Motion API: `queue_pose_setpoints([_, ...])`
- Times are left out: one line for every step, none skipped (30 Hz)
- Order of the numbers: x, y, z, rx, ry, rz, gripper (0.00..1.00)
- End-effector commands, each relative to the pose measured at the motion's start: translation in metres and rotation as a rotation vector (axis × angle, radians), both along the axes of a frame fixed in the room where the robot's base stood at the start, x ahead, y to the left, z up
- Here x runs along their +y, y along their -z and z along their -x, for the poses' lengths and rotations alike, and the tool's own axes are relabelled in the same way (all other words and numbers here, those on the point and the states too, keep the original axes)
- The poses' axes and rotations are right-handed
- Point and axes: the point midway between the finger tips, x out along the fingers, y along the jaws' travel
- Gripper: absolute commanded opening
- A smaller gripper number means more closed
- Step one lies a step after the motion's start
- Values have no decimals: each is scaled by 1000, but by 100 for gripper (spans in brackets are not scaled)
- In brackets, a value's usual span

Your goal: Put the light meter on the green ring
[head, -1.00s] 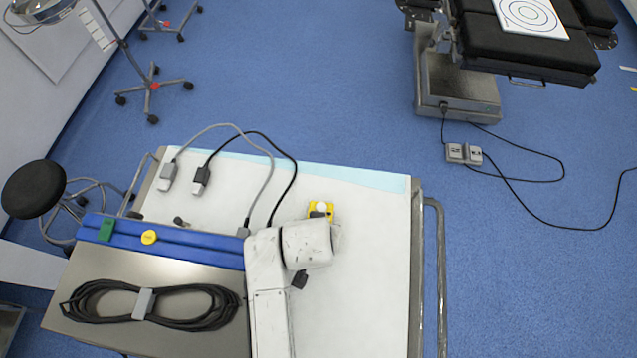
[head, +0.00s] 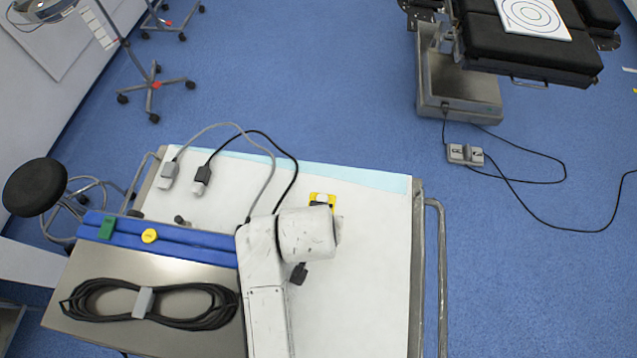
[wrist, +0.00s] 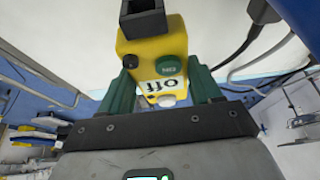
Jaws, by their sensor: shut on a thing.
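In the wrist view the light meter (wrist: 147,47) has a dark button, an "Off" label and a white dome. My gripper (wrist: 160,70) has its green fingers shut on its sides. The gripper is hidden behind my arm in the head view. A white board with concentric rings (head: 535,14) lies on the black operating table at the top right. The rings look dark; I cannot tell which is green.
The cart top (head: 375,270) is clear to the right and has a side rail (head: 440,260). Two cabled probes (head: 169,171) lie at its back left. A blue rail (head: 185,242) and coiled black cable (head: 150,304) are left. A pedal (head: 465,154) with cables lies on open floor.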

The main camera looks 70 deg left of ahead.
Motion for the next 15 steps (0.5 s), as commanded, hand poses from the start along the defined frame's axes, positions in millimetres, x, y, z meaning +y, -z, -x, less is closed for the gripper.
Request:
queue_pose_setpoints([1,-11,-1,-2,1,-6,20])
queue_pose_setpoints([1,-16,-1,-2,1,-5,20])
queue_pose_setpoints([1,-23,-1,-2,1,-5,20])
queue_pose_setpoints([0,-28,-1,-1,1,-4,20])
queue_pose_setpoints([1,-32,-1,-2,1,-5,20])
queue_pose_setpoints([1,-37,-1,-1,1,-4,20])
queue_pose_setpoints([1,-40,-1,-1,1,-4,20])
queue_pose_setpoints([1,-43,-1,-1,1,-3,20])
queue_pose_setpoints([1,-46,-1,-1,1,-2,20])
queue_pose_setpoints([1,-47,-1,-1,1,-2,20])
queue_pose_setpoints([0,-49,0,-1,1,-2,20])
queue_pose_setpoints([0,-50,0,-1,1,-2,20])
queue_pose_setpoints([0,-50,0,0,1,-1,20])
queue_pose_setpoints([0,-51,0,0,1,-1,20])
queue_pose_setpoints([0,-52,0,0,1,-1,20])
